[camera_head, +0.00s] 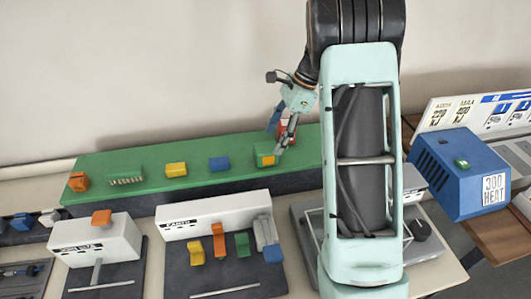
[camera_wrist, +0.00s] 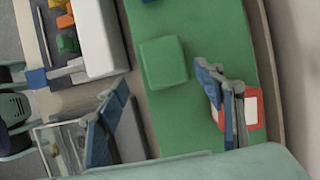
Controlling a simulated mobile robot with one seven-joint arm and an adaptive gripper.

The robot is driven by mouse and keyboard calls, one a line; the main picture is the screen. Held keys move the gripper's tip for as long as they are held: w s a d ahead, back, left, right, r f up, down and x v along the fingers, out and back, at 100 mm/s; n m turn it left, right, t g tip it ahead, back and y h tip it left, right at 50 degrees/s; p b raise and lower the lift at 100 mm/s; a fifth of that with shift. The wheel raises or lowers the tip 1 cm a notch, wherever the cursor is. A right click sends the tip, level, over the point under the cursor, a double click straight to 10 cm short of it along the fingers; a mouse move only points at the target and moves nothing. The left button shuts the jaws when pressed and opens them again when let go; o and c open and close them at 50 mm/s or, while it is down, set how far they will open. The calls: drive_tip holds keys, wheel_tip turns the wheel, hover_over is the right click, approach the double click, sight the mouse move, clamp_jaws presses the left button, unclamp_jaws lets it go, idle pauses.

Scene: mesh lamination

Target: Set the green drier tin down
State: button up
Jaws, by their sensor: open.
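The green drier tin (camera_wrist: 163,62) is a plain green block standing on the long green-topped bench (camera_wrist: 206,30). In the head view the tin (camera_head: 264,149) sits near the right part of that bench (camera_head: 130,165), with an orange-yellow patch on its front. My gripper (camera_wrist: 165,105) is open and empty in the wrist view, its two blue-padded fingers spread wide. The tin lies beyond the fingertips, apart from both fingers. In the head view my gripper (camera_head: 281,140) is right beside and above the tin, and partly overlaps it.
An orange block (camera_head: 78,181), a yellow block (camera_head: 176,169) and a blue block (camera_head: 219,163) stand along the bench to the left. A red-framed white item (camera_wrist: 252,108) is behind one finger. White machines (camera_head: 215,212) stand in front. A blue heater box (camera_head: 460,175) is at right.

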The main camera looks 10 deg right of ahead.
sight(267, 146)
drive_tip(key=x, duration=0.3)
drive_tip(key=p+x, duration=0.1)
drive_tip(key=shift+w+a+f, duration=0.25)
drive_tip(key=shift+w+a, duration=0.05)
drive_tip(key=shift+a, duration=0.2)
drive_tip(key=shift+a+f, duration=0.1)
drive_tip(key=shift+f, duration=0.35)
drive_tip(key=c, duration=1.5)
drive_tip(key=shift+r, duration=0.1)
